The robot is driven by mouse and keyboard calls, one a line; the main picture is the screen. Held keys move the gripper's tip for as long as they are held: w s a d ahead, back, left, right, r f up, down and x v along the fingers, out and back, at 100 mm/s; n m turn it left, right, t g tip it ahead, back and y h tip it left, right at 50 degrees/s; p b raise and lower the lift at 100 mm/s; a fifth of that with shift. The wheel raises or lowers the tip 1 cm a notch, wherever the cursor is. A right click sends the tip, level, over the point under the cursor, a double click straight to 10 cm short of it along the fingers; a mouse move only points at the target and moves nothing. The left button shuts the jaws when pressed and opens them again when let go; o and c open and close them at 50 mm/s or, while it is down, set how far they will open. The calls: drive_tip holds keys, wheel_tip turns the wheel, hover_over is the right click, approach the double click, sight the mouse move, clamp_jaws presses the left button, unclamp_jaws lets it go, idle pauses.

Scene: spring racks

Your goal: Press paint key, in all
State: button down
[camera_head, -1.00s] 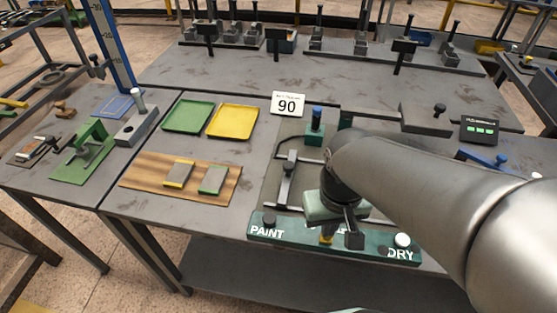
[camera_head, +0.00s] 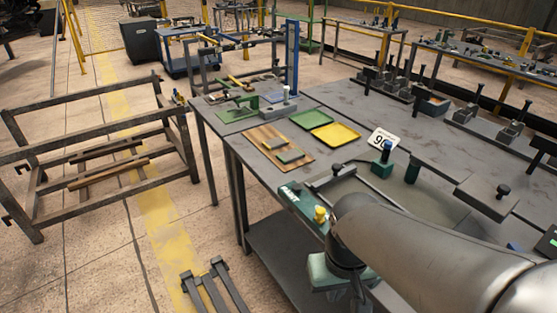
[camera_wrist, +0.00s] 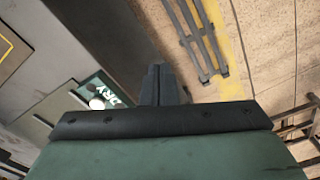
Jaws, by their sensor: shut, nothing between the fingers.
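The green key panel (camera_head: 307,211) lies along the front edge of the bench in the head view, partly hidden by my arm. The dark PAINT key (camera_head: 293,187) is at its far end, with a yellow knob (camera_head: 320,214) nearer my arm. The wrist view shows the panel's other end, with a white key (camera_wrist: 97,103) by the DRY lettering. My gripper (camera_wrist: 158,80) is shut and empty. It appears in front of the panel's edge, apart from the PAINT key, with floor behind part of it.

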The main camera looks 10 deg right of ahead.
drive_tip(key=w+d+r+n+h+p, duration=0.15)
drive_tip(key=w+n, duration=0.25)
drive_tip(key=w, duration=0.7)
drive_tip(key=n+t+h+p, duration=0.2)
drive_tip(key=n+t+h, duration=0.3)
drive_tip(key=n, duration=0.6)
hover_over(294, 188)
drive_tip(key=h, duration=0.1)
drive_tip(key=shift+w+r+g, duration=0.1)
drive_tip(key=shift+r+g, duration=0.1)
drive_tip(key=shift+g, duration=0.1)
drive_tip(key=shift+f, duration=0.1)
wheel_tip(294, 188, down, 9)
drive_tip(key=b, duration=0.5)
drive_tip(key=shift+r+b, duration=0.2)
drive_tip(key=shift+b, duration=0.15)
drive_tip(key=shift+f, duration=0.15)
drive_tip(key=shift+f+b, duration=0.3)
